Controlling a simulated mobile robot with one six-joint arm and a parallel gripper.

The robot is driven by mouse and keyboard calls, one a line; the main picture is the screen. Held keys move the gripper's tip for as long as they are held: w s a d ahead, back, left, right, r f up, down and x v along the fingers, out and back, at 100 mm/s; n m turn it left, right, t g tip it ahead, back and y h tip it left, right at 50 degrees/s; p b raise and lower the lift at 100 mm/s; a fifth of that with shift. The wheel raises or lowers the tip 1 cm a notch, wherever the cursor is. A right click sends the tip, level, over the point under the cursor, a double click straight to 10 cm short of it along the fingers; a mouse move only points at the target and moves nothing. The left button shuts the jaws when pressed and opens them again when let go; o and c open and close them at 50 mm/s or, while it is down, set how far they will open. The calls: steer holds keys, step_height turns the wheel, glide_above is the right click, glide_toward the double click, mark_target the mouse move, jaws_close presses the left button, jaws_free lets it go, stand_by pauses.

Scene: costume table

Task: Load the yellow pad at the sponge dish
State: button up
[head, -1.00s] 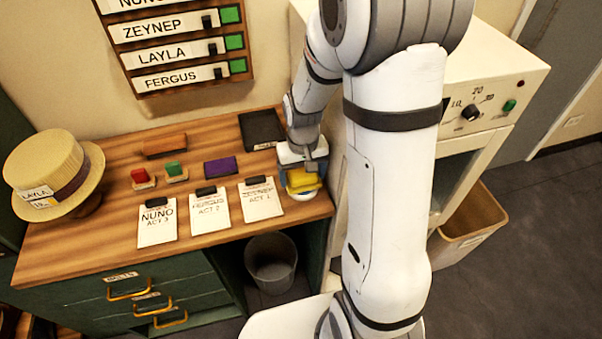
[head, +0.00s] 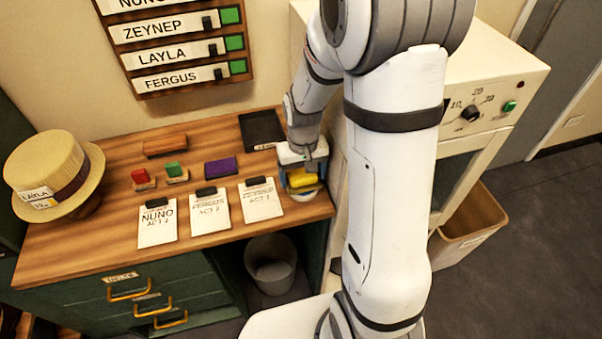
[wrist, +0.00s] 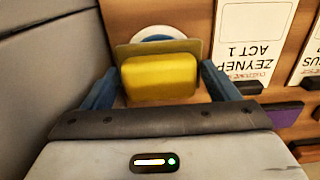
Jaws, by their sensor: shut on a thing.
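The yellow pad (head: 303,178) is in my gripper (head: 302,174) at the right end of the desk. In the wrist view the yellow pad (wrist: 160,78) sits between the two blue fingers of my gripper (wrist: 158,82), with an olive-brown backing behind it. The round white sponge dish (head: 312,195) is below and partly hidden by the pad and gripper. Its pale rim (wrist: 158,38) shows just beyond the pad in the wrist view. I cannot tell whether the pad touches the dish.
Clipboards (head: 262,205) lie left of the dish. A purple block (head: 221,168), red and green stamps and a black tray (head: 262,130) are behind them. A straw hat (head: 50,172) is far left. A cream cabinet (head: 495,95) stands close on the right; a bin (head: 270,262) is below.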

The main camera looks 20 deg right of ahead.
mark_target(303, 173)
steer(key=shift+r+p, duration=2.2)
steer(key=shift+r, duration=1.2)
steer(key=shift+f, duration=0.1)
